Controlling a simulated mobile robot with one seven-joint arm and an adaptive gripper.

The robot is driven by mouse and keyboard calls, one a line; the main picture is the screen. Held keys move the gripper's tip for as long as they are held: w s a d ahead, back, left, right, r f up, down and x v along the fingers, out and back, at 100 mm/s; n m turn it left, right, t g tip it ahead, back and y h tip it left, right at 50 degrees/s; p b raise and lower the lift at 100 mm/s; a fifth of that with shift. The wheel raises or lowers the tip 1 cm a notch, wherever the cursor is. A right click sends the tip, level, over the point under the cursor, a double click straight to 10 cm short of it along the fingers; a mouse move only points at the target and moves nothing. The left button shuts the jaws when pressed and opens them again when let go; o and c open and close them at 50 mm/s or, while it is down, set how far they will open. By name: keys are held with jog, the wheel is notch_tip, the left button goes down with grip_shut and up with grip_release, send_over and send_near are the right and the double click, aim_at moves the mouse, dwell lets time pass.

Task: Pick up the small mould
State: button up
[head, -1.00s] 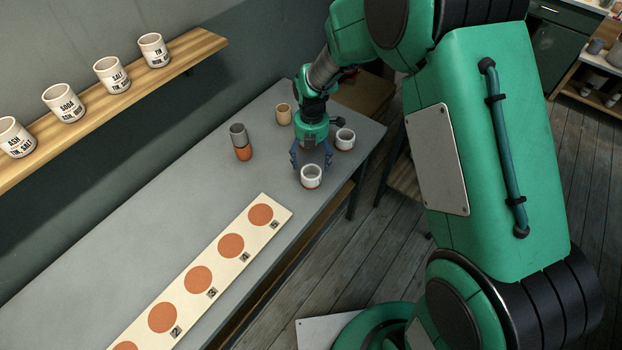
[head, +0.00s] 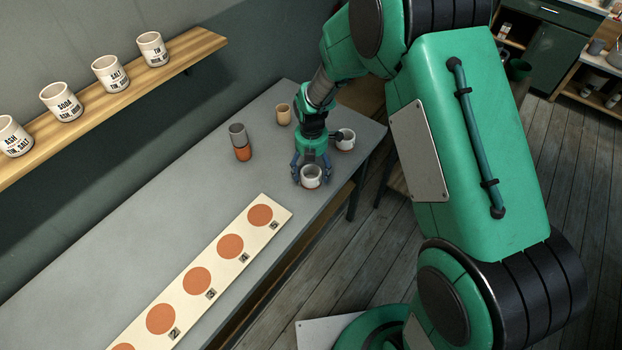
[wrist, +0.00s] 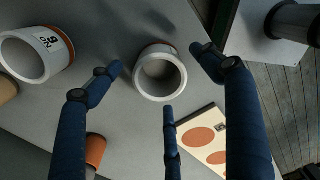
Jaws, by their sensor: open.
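Two white cup-shaped moulds with orange bases stand near the table's right end. One white mould (head: 311,177) is beneath my gripper (head: 312,172); it also shows in the wrist view (wrist: 159,73), upright, with its hollow facing the camera. The other white mould (head: 345,139) is further back; in the wrist view (wrist: 38,53) it looks bigger and bears a dark-printed label. My gripper is open, its blue fingers spread around the nearer mould, with gaps visible in the wrist view (wrist: 158,76). Which mould counts as small is not certain from size in the head view.
A grey cup stacked on an orange one (head: 240,142) and a tan cup (head: 283,115) stand to the left and behind. A cream board (head: 228,262) with orange discs lies in front. Labelled pots line the wall shelf (head: 190,52). The table's left part is clear.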

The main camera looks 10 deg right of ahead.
aim_at(311, 176)
jog(key=shift+f+b, duration=0.4)
jog(key=shift+f, duration=1.7)
jog(key=c, duration=1.9)
